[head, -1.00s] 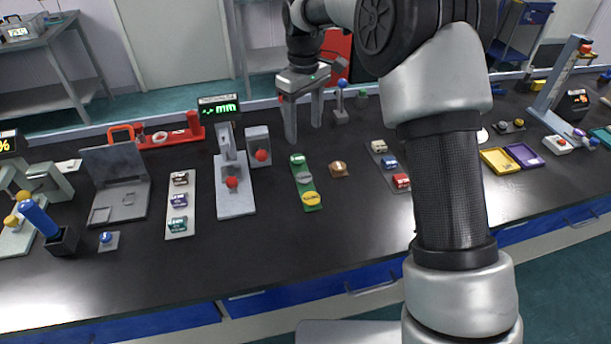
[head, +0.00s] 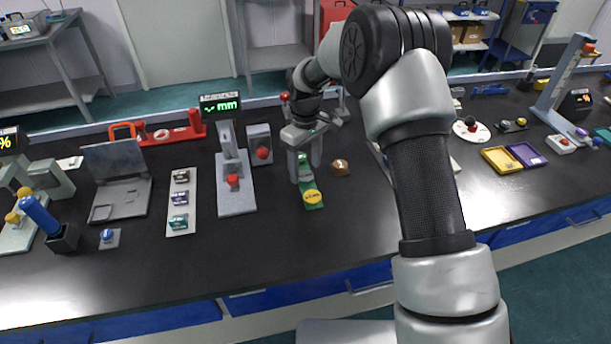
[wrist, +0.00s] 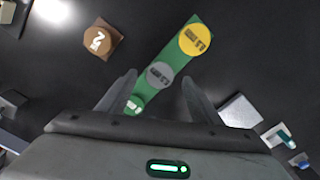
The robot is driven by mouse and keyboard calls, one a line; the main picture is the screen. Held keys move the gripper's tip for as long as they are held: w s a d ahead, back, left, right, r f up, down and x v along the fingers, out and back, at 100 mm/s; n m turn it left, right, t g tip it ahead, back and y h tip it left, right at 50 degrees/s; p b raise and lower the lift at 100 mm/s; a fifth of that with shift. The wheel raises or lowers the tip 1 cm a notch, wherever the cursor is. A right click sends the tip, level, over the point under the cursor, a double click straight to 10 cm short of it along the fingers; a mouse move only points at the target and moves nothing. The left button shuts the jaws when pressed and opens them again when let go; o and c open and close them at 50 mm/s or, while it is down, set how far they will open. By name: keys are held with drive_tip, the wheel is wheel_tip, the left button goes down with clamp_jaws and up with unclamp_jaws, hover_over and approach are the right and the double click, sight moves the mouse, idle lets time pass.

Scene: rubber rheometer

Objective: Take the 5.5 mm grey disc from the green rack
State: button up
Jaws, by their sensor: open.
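The green rack (head: 314,206) lies on the black bench and carries a row of discs. In the wrist view the grey disc (wrist: 160,75) sits in the middle of the rack (wrist: 177,60), between the yellow disc (wrist: 195,39) and the green disc (wrist: 135,104). Its label is too small to read surely. My gripper (head: 305,172) is open and empty, pointing down over the rack. In the wrist view its fingertips (wrist: 158,80) appear on either side of the grey disc. I cannot tell how far above it they are. In the head view my gripper mostly hides the grey disc.
A brown block (head: 340,167) stands just right of the rack. A grey gauge with a red knob (head: 233,182) stands to the left, beside a plate of several labelled blocks (head: 180,210). The bench in front of the rack is clear.

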drive_tip(key=shift+f, duration=0.5)
drive_tip(key=shift+f, duration=0.25)
drive_tip(key=shift+c, duration=0.6)
drive_tip(key=c, duration=1)
